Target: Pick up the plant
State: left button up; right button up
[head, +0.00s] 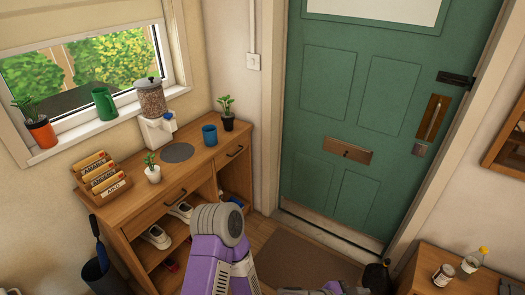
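Three potted plants show in the head view. A plant in an orange pot with a dark rim (41,134) stands at the left end of the window sill. A small plant in a white pot (153,174) stands near the front edge of the wooden cabinet. A plant in a black pot (227,120) stands at the cabinet's far right end. No gripper touches any of them. A purple and grey arm of mine rises from the bottom middle, in front of the cabinet. No fingertips of either gripper can be made out. A grey part of mine shows at the bottom edge.
A green door (372,100) stands behind a brown doormat (300,262).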

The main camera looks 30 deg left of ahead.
aim_at(228, 118)
jog(key=u, duration=0.2)
jog(key=i, duration=2)
jog(key=u, duration=1.45)
jog(key=i, duration=1.5)
jog(key=u, duration=1.05)
